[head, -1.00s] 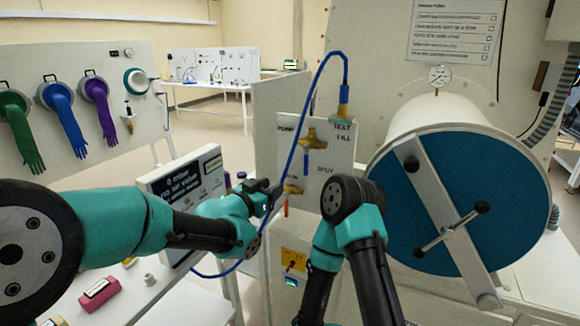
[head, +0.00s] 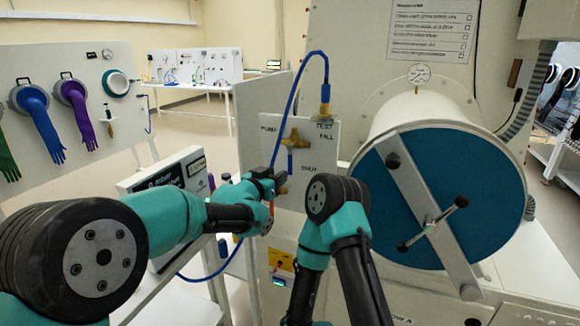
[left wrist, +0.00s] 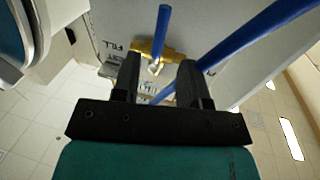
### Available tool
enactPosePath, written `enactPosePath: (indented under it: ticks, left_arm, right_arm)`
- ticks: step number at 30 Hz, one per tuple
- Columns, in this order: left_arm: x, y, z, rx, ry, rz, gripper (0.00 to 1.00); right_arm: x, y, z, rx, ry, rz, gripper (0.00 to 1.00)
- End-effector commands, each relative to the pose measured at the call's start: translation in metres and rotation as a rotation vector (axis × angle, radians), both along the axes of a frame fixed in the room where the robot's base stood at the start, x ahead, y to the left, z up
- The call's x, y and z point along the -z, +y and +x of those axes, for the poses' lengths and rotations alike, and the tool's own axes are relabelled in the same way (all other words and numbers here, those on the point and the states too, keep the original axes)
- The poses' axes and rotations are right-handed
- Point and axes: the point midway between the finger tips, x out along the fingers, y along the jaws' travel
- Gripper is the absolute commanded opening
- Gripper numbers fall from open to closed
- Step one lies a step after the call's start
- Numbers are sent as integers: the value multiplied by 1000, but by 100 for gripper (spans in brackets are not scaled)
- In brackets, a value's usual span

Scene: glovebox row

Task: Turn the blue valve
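The blue valve is a brass fitting (head: 297,141) with a blue lever (head: 290,160) hanging down, on a white panel (head: 322,160) marked PUMP, FILL, TEST and SHUT. In the left wrist view the blue lever (left wrist: 163,30) and brass body (left wrist: 150,53) show just beyond the fingertips. My left gripper (head: 272,180) is just below and left of the lever in the head view. Its two fingers (left wrist: 158,72) are apart with nothing clamped between them. My right arm shows in front of the panel, but its gripper is not visible.
A blue hose (head: 296,95) arches from the TEST fitting (head: 324,112) down past my left gripper; it crosses close in the left wrist view (left wrist: 240,40). A large drum with a blue door (head: 480,190) stands right. A board with gloves (head: 75,100) stands left.

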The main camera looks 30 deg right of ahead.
Motion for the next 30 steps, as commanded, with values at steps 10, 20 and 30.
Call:
enactPosePath:
  ticks: [10,20,30]
  left_arm:
    - [1,-45,24,0,-1,0,40]
    - [0,-69,38,0,-1,0,40]
    - [0,-71,39,-1,0,0,39]
  right_arm:
    - [0,0,0,0,0,0,43]
    - [0,0,0,0,0,0,43]
    - [0,0,0,0,0,0,43]
